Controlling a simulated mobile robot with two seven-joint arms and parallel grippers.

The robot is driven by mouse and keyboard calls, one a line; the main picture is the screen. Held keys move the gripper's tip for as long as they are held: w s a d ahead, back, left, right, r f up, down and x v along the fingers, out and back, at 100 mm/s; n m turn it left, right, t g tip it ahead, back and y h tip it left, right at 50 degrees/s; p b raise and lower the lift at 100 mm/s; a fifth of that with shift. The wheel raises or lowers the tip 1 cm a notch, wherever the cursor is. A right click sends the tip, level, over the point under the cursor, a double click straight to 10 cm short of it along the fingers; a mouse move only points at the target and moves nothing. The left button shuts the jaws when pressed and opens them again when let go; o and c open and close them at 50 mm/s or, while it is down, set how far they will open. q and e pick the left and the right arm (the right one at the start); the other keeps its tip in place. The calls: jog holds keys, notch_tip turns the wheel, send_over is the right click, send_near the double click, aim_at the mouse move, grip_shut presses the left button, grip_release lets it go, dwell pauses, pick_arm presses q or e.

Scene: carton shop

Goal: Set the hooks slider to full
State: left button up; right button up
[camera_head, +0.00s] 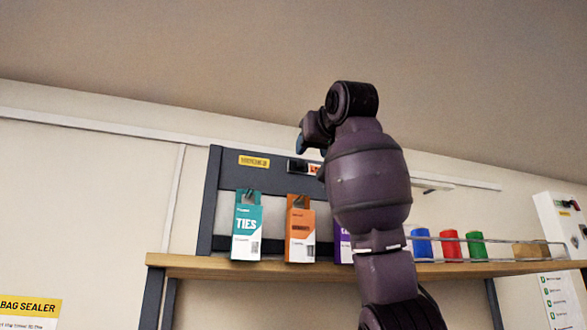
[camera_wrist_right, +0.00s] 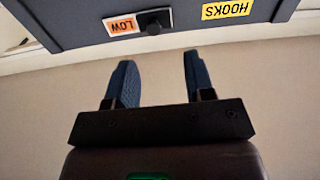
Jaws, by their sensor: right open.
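The hooks slider (camera_wrist_right: 152,27) is a small black knob on a switch plate with an orange LOW tag, seen upside down at the top of the right wrist view. A yellow HOOKS label (camera_wrist_right: 227,9) is beside it. In the head view the slider plate (camera_head: 297,166) is on the dark panel, partly behind my right arm. My right gripper (camera_wrist_right: 158,75) is open and empty, its blue fingers pointing toward the panel's edge, apart from the knob. In the head view it (camera_head: 301,146) is mostly hidden by its own wrist. My left gripper is not in view.
The dark panel (camera_head: 217,172) stands on a wooden shelf (camera_head: 200,263). Teal TIES (camera_head: 247,226), orange (camera_head: 300,232) and purple (camera_head: 343,243) cartons hang below the slider. Blue, red and green items (camera_head: 448,243) stand behind a rail at right.

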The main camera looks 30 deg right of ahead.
aim_at(302, 163)
jog(key=p+x, duration=0.1)
jog(key=x, duration=0.1)
jog(key=p+x, duration=0.1)
jog(key=x, duration=0.2)
jog(key=d+p+x, duration=0.1)
jog(key=x, duration=0.2)
jog(key=shift+r, duration=0.45)
jog(key=shift+p+x, duration=0.45)
jog(key=shift+x, duration=0.4)
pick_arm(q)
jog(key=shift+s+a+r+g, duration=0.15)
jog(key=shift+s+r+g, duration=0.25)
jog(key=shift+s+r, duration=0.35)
pick_arm(e)
jog(key=shift+f, duration=0.15)
grip_shut()
